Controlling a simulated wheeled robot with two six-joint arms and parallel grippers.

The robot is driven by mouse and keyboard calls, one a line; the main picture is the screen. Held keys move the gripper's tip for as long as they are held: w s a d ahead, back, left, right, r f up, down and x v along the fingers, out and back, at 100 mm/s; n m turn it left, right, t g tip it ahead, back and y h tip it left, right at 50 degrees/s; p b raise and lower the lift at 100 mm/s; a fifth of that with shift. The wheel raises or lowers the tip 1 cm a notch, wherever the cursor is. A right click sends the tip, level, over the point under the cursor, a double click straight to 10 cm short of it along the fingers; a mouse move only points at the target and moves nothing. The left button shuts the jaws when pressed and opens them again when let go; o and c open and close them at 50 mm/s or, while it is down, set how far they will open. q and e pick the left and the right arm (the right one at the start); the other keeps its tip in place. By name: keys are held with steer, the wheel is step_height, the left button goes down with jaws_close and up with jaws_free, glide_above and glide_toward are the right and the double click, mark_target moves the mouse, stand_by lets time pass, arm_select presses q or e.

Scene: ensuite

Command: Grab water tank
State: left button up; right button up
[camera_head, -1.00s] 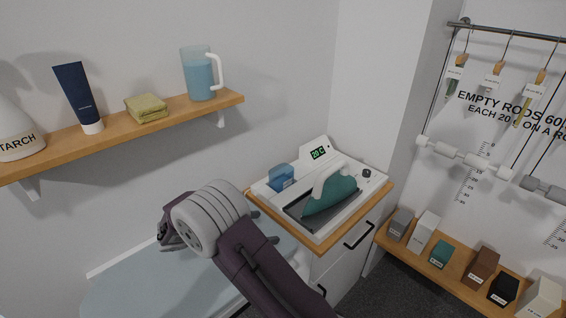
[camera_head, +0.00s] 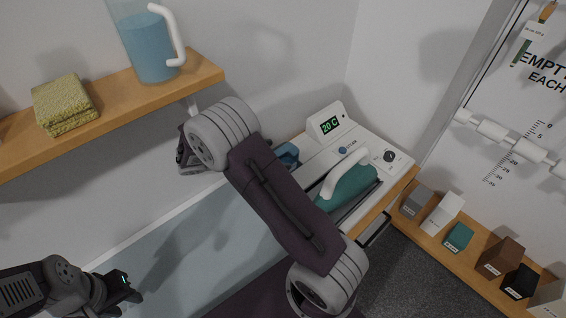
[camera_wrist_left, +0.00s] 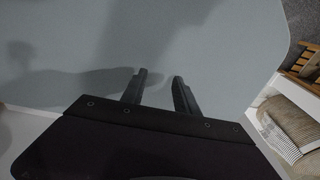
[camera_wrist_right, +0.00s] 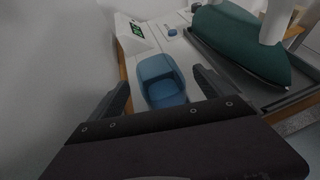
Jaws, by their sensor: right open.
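The water tank (camera_head: 287,153) is a small blue open-topped box on the white iron station (camera_head: 325,150), partly hidden behind my right arm in the head view. In the right wrist view the tank (camera_wrist_right: 160,80) sits upright between the spread fingers of my right gripper (camera_wrist_right: 164,86). The fingers are open, one on each side, with no clear contact. My left gripper (camera_head: 128,288) is at the lower left over the pale ironing board. In the left wrist view its fingers (camera_wrist_left: 160,76) are apart with nothing between them.
A teal iron (camera_head: 348,187) rests on the station right of the tank. A wooden shelf (camera_head: 110,113) with a jug (camera_head: 150,50) and a folded cloth (camera_head: 63,104) is on the wall at left. The ironing board (camera_head: 200,240) is clear. Small boxes (camera_head: 500,257) stand at right.

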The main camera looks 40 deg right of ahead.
mark_target(295, 153)
steer(key=shift+w+x, duration=0.2)
steer(key=shift+x, duration=0.9)
steer(key=x, duration=0.5)
steer(key=shift+p, duration=0.3)
steer(key=c, duration=1.8)
steer(key=shift+o, duration=0.2)
steer(key=shift+r, duration=0.1)
step_height(295, 153, up, 10)
